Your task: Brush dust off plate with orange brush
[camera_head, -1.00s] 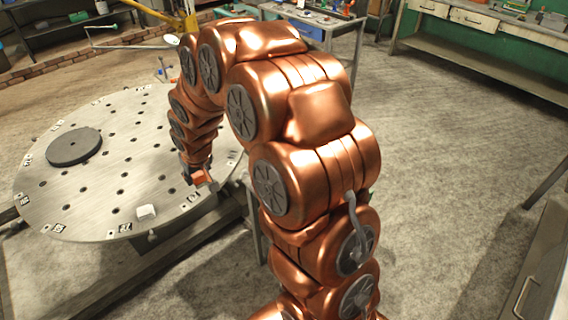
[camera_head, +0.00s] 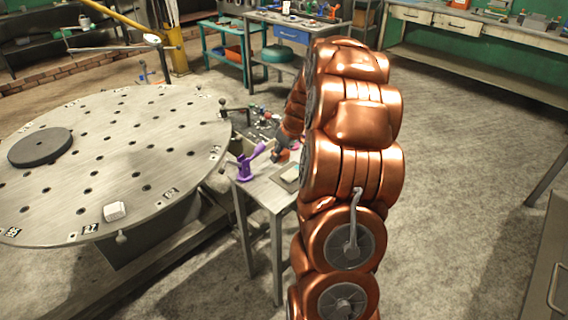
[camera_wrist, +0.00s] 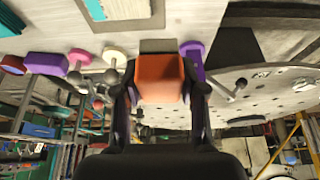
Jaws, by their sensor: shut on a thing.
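My gripper (camera_wrist: 160,92) is shut on the orange brush (camera_wrist: 160,75), with a dark finger on each side of it in the wrist view. A grey end of the brush sticks out beyond the orange part. In the head view my gripper (camera_head: 284,154) is low over the small side table, and my arm mostly hides it; I cannot tell whether the brush touches the table. The large round plate (camera_head: 120,150), grey with many holes, lies to the left, apart from my gripper. I cannot make out dust on it.
The plate carries a dark disc (camera_head: 40,146) and a small white block (camera_head: 115,210). A purple stand (camera_head: 246,168) is on the side table (camera_head: 268,192), close left of my gripper. Workbenches line the back. The floor (camera_head: 460,190) at right is clear.

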